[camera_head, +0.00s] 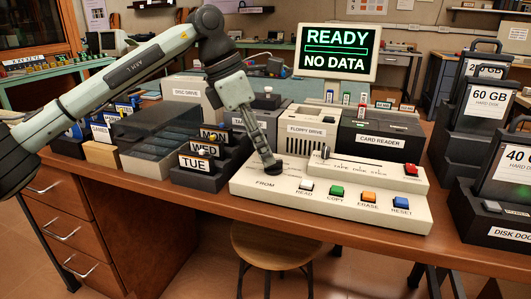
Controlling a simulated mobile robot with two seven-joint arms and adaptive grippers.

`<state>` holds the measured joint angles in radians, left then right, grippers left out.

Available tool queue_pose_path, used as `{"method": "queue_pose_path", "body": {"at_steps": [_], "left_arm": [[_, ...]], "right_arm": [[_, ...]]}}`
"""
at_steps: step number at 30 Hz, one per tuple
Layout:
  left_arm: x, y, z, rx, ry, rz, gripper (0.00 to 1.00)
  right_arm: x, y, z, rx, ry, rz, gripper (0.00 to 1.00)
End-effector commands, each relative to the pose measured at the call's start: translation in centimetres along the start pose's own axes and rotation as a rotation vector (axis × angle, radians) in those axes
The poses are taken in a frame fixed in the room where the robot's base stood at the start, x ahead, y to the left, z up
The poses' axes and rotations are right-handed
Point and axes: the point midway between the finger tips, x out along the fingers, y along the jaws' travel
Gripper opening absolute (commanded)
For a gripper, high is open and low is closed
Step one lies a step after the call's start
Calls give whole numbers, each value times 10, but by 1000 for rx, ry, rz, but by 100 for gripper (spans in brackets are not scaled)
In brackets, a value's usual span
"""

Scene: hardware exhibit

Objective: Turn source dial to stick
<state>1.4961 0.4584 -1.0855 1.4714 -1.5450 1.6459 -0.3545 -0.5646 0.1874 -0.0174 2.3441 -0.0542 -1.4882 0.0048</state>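A cream control console (420,212) stands on the wooden desk. A dark round piece (275,170) sits on its left part behind the word FROM and looks like the source dial. My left gripper (268,158) points down onto it, and its fingertips look to be touching it. The fingers look close together, but I cannot tell whether they grip it. The gripper hides much of the dial and its markings, so its setting cannot be read. My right gripper is not in view.
Console buttons are READ (306,184), COPY (337,191), ERASE (369,197) and RESET (401,202). A raised panel has a small knob (325,152) and a red button (411,169). A monitor (337,52) reads READY, NO DATA. Day-labelled blocks (197,162) stand left, disk docks (500,190) right.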

Motion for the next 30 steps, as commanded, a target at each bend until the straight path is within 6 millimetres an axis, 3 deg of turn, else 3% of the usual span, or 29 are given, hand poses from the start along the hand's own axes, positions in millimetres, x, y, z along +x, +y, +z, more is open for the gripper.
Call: {"method": "queue_pose_path", "body": {"at_steps": [9,15,30], "left_arm": [[-69,1,0,-2,-1,4,34],[-95,1,0,-1,-1,3,34],[-102,0,0,0,0,1,34]], "right_arm": [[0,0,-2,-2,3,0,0],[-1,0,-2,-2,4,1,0],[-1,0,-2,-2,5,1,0]]}}
